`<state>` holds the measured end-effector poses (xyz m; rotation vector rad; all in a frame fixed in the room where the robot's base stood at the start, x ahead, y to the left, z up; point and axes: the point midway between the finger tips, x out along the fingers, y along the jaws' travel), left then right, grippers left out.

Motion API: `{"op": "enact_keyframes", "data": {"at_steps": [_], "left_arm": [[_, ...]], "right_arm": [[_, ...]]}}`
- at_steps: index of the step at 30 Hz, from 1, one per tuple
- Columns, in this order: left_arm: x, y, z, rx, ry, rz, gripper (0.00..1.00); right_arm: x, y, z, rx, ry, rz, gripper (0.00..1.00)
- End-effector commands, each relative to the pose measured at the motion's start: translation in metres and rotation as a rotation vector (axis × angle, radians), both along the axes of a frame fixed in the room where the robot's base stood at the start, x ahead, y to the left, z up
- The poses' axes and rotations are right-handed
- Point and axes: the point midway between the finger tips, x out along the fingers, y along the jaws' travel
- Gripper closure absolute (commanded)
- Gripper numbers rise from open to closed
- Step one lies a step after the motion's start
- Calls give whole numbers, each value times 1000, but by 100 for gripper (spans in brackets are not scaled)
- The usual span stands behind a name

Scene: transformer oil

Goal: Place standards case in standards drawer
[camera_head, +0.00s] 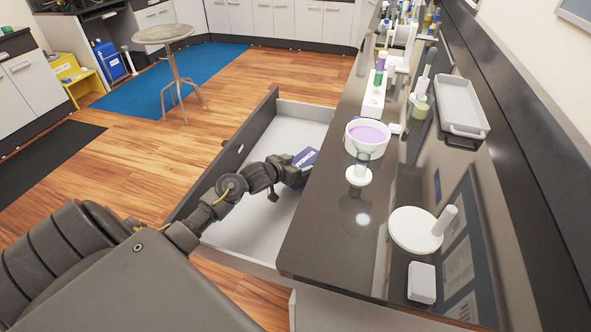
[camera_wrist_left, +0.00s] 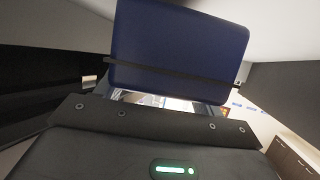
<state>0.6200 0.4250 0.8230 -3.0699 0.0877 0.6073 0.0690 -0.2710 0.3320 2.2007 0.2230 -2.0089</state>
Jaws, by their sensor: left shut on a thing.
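The standards case is dark blue with white lettering; it shows in the head view (camera_head: 306,158) and fills the upper middle of the left wrist view (camera_wrist_left: 180,45). My left gripper (camera_head: 290,172) is shut on the case and holds it over the open standards drawer (camera_head: 262,222), close to the counter's edge. The drawer has a white inside and a dark front panel, and its visible floor looks empty. Part of the drawer is hidden by my arm and the counter. I cannot tell whether the case touches the drawer floor. My right gripper is not in view.
The dark counter (camera_head: 330,225) overhangs the drawer on the right. On it stand a bowl of purple liquid (camera_head: 367,137), a white round-based stand (camera_head: 416,229), a grey tray (camera_head: 460,105) and several bottles. A stool (camera_head: 165,35) stands on the floor beyond, with open floor between.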

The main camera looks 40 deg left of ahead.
Motion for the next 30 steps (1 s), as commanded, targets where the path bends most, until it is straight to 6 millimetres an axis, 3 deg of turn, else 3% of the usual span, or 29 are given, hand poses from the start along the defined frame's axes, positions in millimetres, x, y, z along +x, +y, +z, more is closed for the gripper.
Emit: {"op": "enact_keyframes", "data": {"at_steps": [6,17,18,22,30], "left_arm": [[0,0,-25,0,-3,0,81],[0,0,-29,0,-3,1,81],[-1,0,-31,0,1,0,28],[-1,0,-30,0,1,0,11],[-1,0,-30,1,1,0,10]], "right_arm": [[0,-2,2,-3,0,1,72],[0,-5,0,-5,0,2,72],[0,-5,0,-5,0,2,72],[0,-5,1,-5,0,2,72],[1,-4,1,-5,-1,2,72]]}}
